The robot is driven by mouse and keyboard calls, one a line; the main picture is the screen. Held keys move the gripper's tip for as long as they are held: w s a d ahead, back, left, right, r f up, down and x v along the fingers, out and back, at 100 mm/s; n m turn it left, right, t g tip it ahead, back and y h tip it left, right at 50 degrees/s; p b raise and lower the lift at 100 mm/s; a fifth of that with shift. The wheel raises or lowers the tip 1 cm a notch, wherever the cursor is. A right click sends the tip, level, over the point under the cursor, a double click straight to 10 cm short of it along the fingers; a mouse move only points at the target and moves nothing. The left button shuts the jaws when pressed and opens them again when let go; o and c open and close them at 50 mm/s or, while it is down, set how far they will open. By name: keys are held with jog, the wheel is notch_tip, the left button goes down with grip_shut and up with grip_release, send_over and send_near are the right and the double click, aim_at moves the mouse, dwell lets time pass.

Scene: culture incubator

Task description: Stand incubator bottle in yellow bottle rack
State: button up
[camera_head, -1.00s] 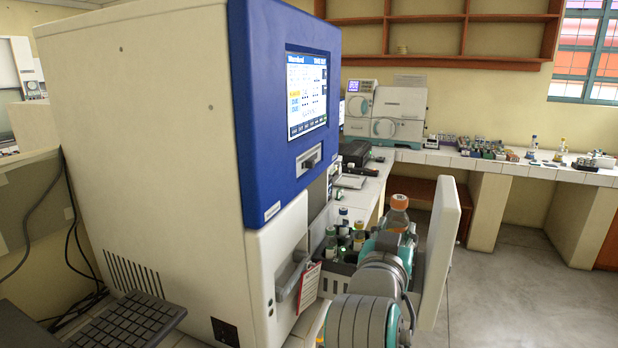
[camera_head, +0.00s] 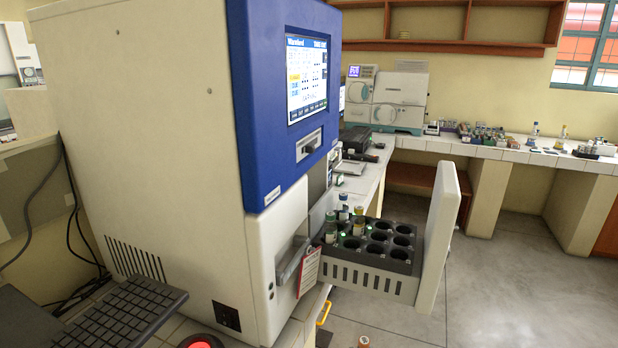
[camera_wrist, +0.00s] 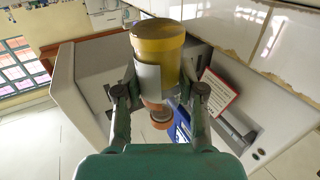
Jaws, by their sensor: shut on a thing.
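The incubator bottle (camera_wrist: 158,42), yellowish with a pale label and an orange cap, is between the two fingers of my gripper (camera_wrist: 159,90) in the wrist view. My gripper is shut on it. In the head view only an orange-brown cap (camera_head: 363,342) shows at the bottom edge, and my gripper is out of frame there. A small yellow bar (camera_head: 323,313) shows at the counter edge below the incubator drawer. I cannot tell whether it is part of the yellow bottle rack; no whole rack is visible.
The incubator's black drawer rack (camera_head: 372,245) is pulled out, with several bottles at its left and empty holes at its right. Its white door panel (camera_head: 438,240) stands at the right. A keyboard (camera_head: 125,322) and a red button (camera_head: 201,342) lie at the lower left.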

jog(key=s+d+f, duration=0.2)
jog(key=s+f, duration=0.4)
jog(key=f, duration=0.2)
jog(key=s+d+f+h, duration=0.1)
jog(key=s+d+f, duration=0.2)
jog(key=s+f, duration=0.4)
jog(key=shift+s+f+m, duration=0.2)
jog(key=shift+f+m, duration=0.2)
jog(key=shift+f, duration=0.35)
jog(key=shift+d, duration=0.1)
